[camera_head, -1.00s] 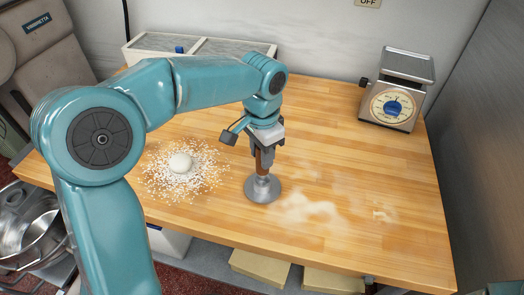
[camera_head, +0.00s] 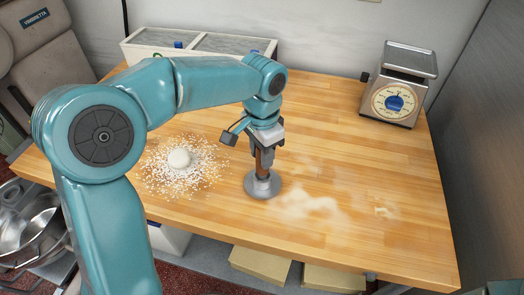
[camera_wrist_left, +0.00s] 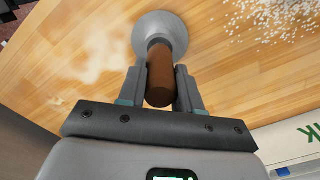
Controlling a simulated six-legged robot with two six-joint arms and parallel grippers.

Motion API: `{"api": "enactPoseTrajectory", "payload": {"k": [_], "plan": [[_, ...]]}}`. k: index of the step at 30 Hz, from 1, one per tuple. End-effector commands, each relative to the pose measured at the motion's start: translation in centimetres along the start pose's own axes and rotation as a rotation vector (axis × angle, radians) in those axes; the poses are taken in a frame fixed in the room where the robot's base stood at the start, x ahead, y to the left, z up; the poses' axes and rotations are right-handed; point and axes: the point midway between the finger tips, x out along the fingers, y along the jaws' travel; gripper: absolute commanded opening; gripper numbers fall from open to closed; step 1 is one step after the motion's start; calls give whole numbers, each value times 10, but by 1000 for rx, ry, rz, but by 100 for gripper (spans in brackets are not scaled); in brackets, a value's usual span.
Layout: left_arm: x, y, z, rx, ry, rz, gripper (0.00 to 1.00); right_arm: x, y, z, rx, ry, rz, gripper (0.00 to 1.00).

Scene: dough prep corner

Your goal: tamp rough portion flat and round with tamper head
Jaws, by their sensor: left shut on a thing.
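The tamper (camera_head: 262,184) has a brown handle and a round grey metal head. My left gripper (camera_head: 264,150) is shut on the handle and holds the tamper upright, with its head at or just over the wooden worktop; I cannot tell if they touch. In the left wrist view the handle (camera_wrist_left: 160,78) sits between the two fingers of the gripper (camera_wrist_left: 160,90), the head (camera_wrist_left: 160,32) beyond it. The rough portion (camera_head: 179,159) is a small white lump on a patch of white grains, left of the tamper and apart from it. My right gripper is not in view.
The wooden worktop (camera_head: 330,150) has flour smears right of the tamper. A dial scale (camera_head: 398,85) stands at the back right. A white bin with two compartments (camera_head: 200,45) stands at the back left. Metal bowls (camera_head: 30,220) are at the lower left, below the worktop.

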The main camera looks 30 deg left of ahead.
Motion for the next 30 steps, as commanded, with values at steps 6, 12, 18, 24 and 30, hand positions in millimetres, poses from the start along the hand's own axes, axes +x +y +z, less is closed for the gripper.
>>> {"api": "enactPoseTrajectory", "payload": {"k": [6, 12, 18, 24, 30], "plan": [[5, 0, 0, 0, 0, 0, 0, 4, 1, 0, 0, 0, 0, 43], [9, 0, 0, 0, 0, 0, 0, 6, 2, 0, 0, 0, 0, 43], [13, 0, 0, 0, 0, 0, 0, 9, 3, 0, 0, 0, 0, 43], [17, 0, 0, 0, 0, 0, 0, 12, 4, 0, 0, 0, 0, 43], [20, 0, 0, 0, 1, 0, 40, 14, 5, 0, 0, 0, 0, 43]]}}
